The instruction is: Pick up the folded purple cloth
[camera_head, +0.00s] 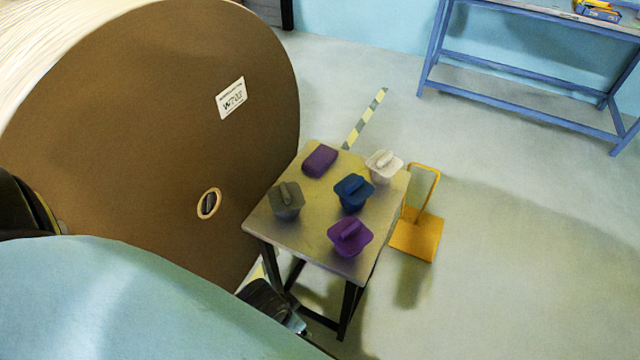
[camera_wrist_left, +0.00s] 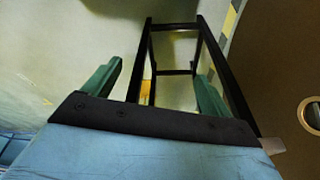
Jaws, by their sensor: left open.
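The folded purple cloth (camera_head: 320,161) lies at the far left corner of the small metal-topped table (camera_head: 312,228) in the head view. It looks like a flat, rounded purple block. My left arm covers the lower left of the head view, and the dark end of it shows low beside the table's legs, below the tabletop. In the left wrist view, the two green fingers of my left gripper (camera_wrist_left: 157,88) stand wide apart with nothing between them. Table legs show beyond them; the cloth is out of that view. My right gripper is not in view.
A purple lidded tub (camera_head: 350,237), a blue one (camera_head: 353,193), a grey one (camera_head: 286,201) and a white one (camera_head: 383,166) share the tabletop. A huge brown roll (camera_head: 150,120) stands close on the left.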

